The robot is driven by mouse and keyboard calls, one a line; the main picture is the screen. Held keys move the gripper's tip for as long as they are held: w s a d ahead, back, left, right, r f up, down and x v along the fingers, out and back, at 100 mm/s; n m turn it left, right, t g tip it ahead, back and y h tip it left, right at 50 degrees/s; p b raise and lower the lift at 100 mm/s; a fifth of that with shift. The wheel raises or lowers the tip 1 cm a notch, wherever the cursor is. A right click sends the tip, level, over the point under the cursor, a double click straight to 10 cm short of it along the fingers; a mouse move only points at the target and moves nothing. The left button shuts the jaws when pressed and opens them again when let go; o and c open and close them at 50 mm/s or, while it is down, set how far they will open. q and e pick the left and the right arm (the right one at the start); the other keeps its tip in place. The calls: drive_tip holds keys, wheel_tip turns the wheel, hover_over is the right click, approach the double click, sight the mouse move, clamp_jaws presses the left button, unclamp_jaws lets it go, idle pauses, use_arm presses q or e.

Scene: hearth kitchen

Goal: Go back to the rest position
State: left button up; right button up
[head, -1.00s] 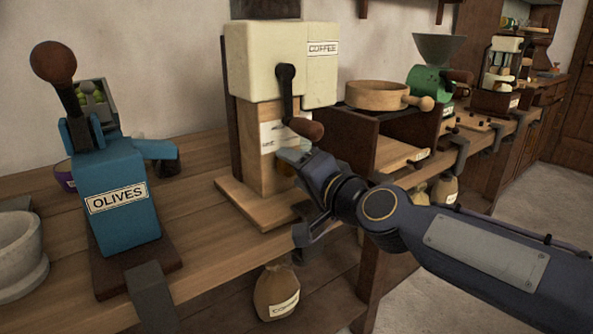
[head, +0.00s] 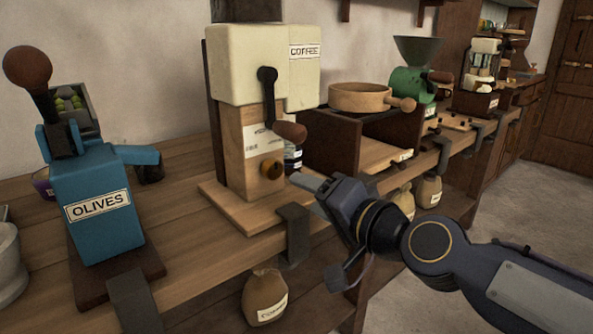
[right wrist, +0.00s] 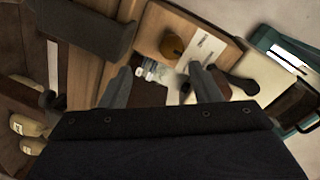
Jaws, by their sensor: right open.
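My right gripper (head: 318,190) is in front of the coffee grinder (head: 262,65), beside its right side and above the bench's front edge. In the right wrist view its two fingers (right wrist: 160,88) are apart with nothing held between them. The cream grinder has a wooden lower body, a dark crank with a brown handle (head: 290,131) and a round amber knob (head: 271,169). A dark jar with a label (head: 293,155) stands behind the gripper, by the grinder's side. My left gripper does not show.
A blue olive press (head: 95,205) stands at left on the wooden bench (head: 195,270). A round wooden sieve (head: 360,97) sits on a brown box to the right, with a green mill (head: 412,83) beyond. A coffee sack (head: 264,297) is below. Open floor (head: 520,200) lies at right.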

drive_tip(key=s+d+f+n+g+h, duration=0.1)
drive_tip(key=s+d+f+g+h, duration=0.15)
drive_tip(key=s+d+f, duration=0.4)
drive_tip(key=s+d+f+n+g+h+p, duration=0.1)
drive_tip(key=s+d+f+g, duration=0.2)
drive_tip(key=s+f, duration=0.55)
drive_tip(key=s+d+f+n+g+h, duration=0.25)
drive_tip(key=s+d+f, duration=0.25)
drive_tip(key=s+f, duration=0.3)
wheel_tip(320, 180, up, 34)
drive_tip(key=w+p, duration=0.1)
drive_tip(key=p, duration=3.4)
drive_tip(key=shift+r+m+y, duration=0.15)
drive_tip(key=shift+m+y, duration=0.15)
drive_tip(key=shift+m, duration=0.05)
